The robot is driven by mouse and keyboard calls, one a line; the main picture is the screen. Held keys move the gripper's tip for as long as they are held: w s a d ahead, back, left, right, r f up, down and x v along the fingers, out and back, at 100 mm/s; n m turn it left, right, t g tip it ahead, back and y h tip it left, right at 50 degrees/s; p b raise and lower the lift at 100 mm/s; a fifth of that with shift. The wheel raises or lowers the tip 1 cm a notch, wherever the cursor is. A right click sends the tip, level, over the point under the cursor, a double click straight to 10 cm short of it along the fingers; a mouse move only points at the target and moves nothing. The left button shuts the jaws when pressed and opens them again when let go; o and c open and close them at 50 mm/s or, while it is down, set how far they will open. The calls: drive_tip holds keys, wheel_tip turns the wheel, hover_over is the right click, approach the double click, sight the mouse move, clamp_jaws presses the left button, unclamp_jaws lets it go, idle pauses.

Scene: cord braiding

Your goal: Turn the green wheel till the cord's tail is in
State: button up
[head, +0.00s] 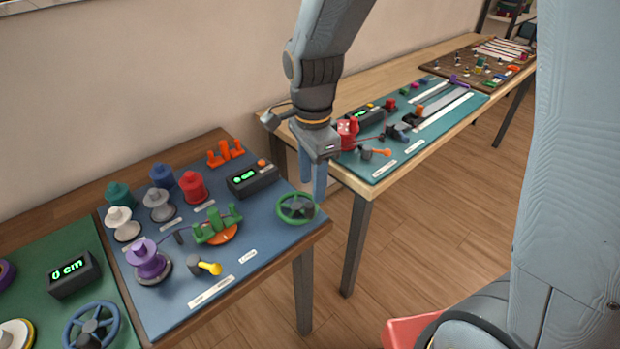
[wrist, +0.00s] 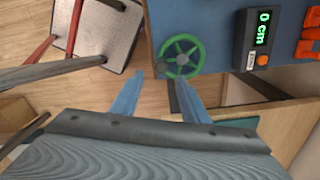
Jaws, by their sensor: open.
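The green wheel (head: 297,209) has a dark hub and sits at the right front corner of the blue board. It also shows in the wrist view (wrist: 182,57), just beyond my fingertips. My gripper (head: 313,187) is open and empty, pointing down beside the wheel. In the wrist view my two fingers (wrist: 160,80) are apart, with the wheel's lower rim near the right fingertip; I cannot tell whether they touch. I cannot make out the cord's tail.
A green-topped fixture with an orange disc (head: 222,238), a purple spool (head: 148,260) and several other spools stand on the blue board (head: 255,225). A yellow-tipped lever (head: 210,268) is at its front. A second table with a teal board (head: 385,165) is to the right.

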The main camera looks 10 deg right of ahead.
sight(311, 204)
drive_tip(key=shift+a+f, duration=0.2)
drive_tip(key=shift+f, duration=0.2)
drive_tip(key=shift+f+p, duration=0.5)
drive_tip(key=shift+f, duration=3.05)
clamp_jaws()
